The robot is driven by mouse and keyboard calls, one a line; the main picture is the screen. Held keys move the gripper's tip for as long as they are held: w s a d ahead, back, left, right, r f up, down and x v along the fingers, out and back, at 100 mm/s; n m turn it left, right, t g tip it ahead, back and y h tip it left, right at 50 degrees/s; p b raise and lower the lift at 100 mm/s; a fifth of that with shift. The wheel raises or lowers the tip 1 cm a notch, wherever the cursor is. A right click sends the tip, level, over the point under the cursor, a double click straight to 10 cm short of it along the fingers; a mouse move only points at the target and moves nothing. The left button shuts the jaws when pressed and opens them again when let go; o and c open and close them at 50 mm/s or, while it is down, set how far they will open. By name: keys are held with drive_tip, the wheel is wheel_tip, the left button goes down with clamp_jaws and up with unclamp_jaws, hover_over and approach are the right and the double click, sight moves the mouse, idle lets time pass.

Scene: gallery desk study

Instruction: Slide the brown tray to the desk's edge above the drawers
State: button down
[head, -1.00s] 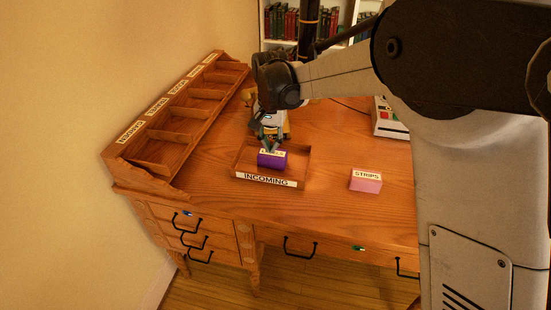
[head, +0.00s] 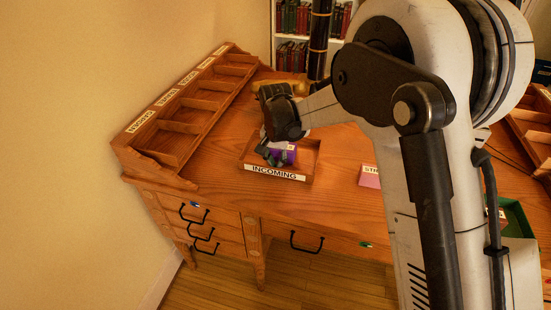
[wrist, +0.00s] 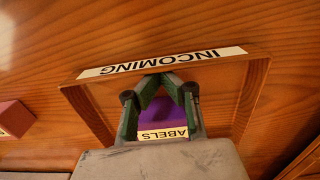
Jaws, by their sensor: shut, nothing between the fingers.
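The brown tray (head: 313,164), labelled INCOMING on its front wall, sits on the desk a little back from the front edge, right of the left drawer stack (head: 186,216). A purple box (head: 291,154) labelled LABELS is inside it. My gripper (head: 270,157) is shut and empty, reaching down into the tray at the purple box. In the wrist view the fingertips (wrist: 165,78) are close behind the tray's front wall (wrist: 205,62), with the purple box (wrist: 163,110) between the finger linkages and partly hidden. I cannot tell whether the fingertips touch the wall.
A pink box (head: 369,178) labelled STRIPS lies right of the tray, partly hidden by my arm. A rack of labelled compartments (head: 190,105) runs along the desk's left side. The desk top (head: 225,172) between rack and tray is clear. A green tray (head: 516,216) is at right.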

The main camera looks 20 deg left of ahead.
sight(265, 201)
idle(0.3)
drive_tip(key=s, duration=0.4)
drive_tip(key=s+b, duration=0.1)
drive_tip(key=s, duration=0.3)
drive_tip(key=s+d+b, duration=0.1)
drive_tip(key=s, duration=0.3)
wheel_tip(265, 201, up, 10)
drive_tip(key=p, duration=0.5)
drive_tip(key=w+d+r+t+y, duration=0.1)
drive_tip(key=d+r, duration=0.3)
drive_tip(key=d, duration=0.2)
drive_tip(key=d+r+t, duration=0.1)
drive_tip(key=d+r, duration=0.3)
drive_tip(key=d, duration=0.3)
drive_tip(key=s+d+r+t, duration=0.1)
drive_tip(key=s+d+r, duration=0.2)
drive_tip(key=d, duration=0.7)
drive_tip(key=s+d+r+t, duration=0.2)
drive_tip(key=s+d+r, duration=0.15)
drive_tip(key=d, duration=0.55)
drive_tip(key=s+d+t, duration=0.2)
drive_tip(key=s+d, duration=0.5)
drive_tip(key=d, duration=0.2)
drive_tip(key=shift+d+f+m+h, duration=0.2)
drive_tip(key=shift+f+m+h, duration=0.1)
drive_tip(key=shift+f+h, duration=0.1)
